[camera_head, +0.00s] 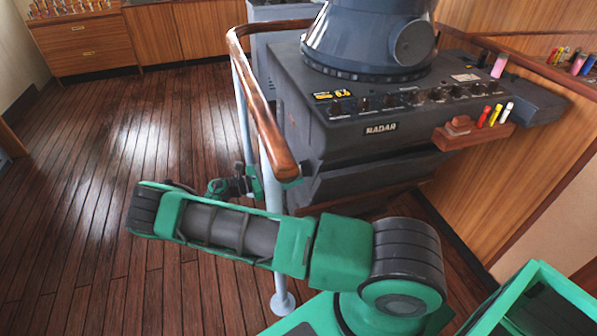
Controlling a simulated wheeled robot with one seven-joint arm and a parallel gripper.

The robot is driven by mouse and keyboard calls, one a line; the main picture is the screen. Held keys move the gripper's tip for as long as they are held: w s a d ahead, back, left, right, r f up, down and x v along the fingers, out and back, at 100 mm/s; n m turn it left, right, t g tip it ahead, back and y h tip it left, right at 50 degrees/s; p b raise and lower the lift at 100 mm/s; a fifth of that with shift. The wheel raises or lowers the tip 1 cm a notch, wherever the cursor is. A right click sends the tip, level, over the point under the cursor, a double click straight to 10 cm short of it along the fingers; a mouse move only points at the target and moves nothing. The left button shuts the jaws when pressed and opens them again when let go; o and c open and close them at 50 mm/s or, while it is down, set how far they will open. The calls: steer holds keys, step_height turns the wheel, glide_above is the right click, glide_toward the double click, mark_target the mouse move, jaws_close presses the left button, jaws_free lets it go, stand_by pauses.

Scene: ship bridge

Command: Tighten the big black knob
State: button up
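I cannot tell for sure which one is the big black knob. My green arm reaches left across the front, and its far end shows small near the rail post, left of and below the console panel, apart from the knobs. The gripper's fingers cannot be made out there.
A wooden handrail (262,105) on pale metal posts (283,300) runs along the console's left side, close to my arm. A small wooden shelf (475,135) with coloured markers juts from the console's right front. The plank floor (110,150) at left is clear.

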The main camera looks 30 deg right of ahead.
mark_target(304, 169)
steer(key=shift+x, duration=1.85)
steer(key=shift+c, duration=0.6)
